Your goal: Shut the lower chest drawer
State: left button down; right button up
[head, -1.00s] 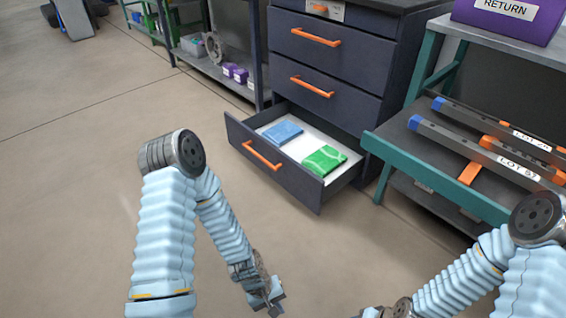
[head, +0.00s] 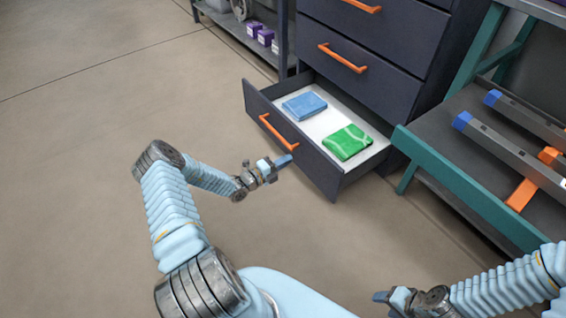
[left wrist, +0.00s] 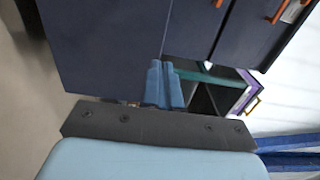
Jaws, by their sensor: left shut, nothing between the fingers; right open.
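The lower chest drawer (head: 318,172) is pulled well out of the dark chest (head: 405,60). Its orange handle (head: 278,131) is on the front panel. A folded blue cloth (head: 304,106) and a folded green cloth (head: 347,142) lie inside. My left gripper (head: 286,160) is shut and empty, just in front of the drawer's front panel below the handle; I cannot tell whether it touches. In the left wrist view its closed blue fingers (left wrist: 164,84) point towards dark panels. My right gripper (head: 380,297) is open and empty at the bottom of the head view, away from the drawer.
A teal-framed rack (head: 470,185) with long dark bars stands right of the chest, close to the open drawer. A grey shelf (head: 250,42) with small purple boxes stands to the left. The floor in front of the drawer is clear.

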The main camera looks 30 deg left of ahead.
aim_at(312, 146)
pick_arm(q)
jog(key=x, duration=0.9)
jog(key=shift+w+d, duration=0.1)
jog(key=shift+w, duration=0.05)
